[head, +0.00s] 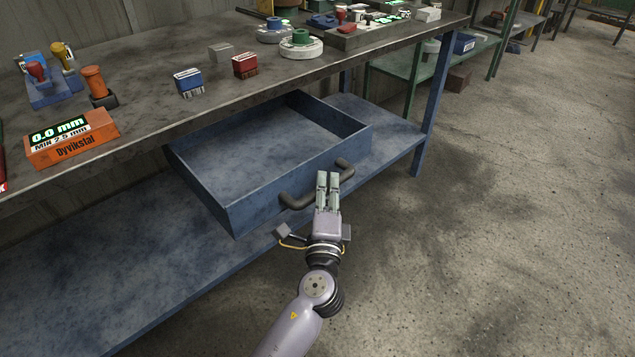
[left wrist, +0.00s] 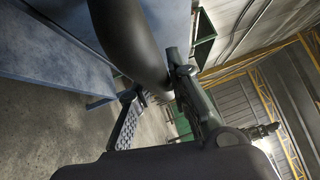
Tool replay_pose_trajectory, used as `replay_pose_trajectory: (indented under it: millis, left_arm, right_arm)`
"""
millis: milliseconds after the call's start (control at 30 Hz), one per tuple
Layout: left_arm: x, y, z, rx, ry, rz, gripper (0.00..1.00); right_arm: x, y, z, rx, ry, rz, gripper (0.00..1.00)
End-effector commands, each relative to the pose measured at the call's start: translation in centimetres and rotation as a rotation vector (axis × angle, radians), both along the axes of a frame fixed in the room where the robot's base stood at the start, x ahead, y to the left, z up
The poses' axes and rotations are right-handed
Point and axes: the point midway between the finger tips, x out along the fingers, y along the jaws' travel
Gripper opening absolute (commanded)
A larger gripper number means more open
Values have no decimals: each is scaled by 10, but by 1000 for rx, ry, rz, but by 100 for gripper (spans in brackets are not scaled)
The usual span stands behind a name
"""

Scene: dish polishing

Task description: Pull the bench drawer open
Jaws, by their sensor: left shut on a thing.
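The blue bench drawer (head: 290,185) stands pulled out under the workbench top, and its inside is empty. A dark curved handle (head: 298,201) sits on its front face. My left gripper (head: 328,180) is at the middle of the handle, with its fingers shut on the bar; the fingers hide that stretch of it. In the left wrist view the handle (left wrist: 132,40) runs down between the two fingers (left wrist: 155,85), close to the camera. The blue drawer front (left wrist: 55,40) is behind it. My right gripper is in neither view.
The bench top (head: 150,110) holds an orange gauge box (head: 72,138), a blue block (head: 188,82), a red block (head: 244,66) and round tools. A blue lower shelf (head: 110,280) runs below the drawer. The concrete floor (head: 500,200) to the right is clear.

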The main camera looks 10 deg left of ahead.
Motion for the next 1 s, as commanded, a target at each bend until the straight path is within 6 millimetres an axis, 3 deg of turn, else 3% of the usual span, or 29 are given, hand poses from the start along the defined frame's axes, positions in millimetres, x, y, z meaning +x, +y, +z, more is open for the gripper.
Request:
replay_pose_trajectory:
  millis: [300,333,633,1000]
  left_arm:
    - [-1,0,-3,3,5,2,0]
    - [-1,0,-3,3,5,2,19]
    - [0,0,-1,2,2,2,38]
    - [-6,-1,-2,1,2,0,38]
  right_arm:
    - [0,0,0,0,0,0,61]
    - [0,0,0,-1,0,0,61]
    - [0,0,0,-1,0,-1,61]
    - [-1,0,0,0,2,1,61]
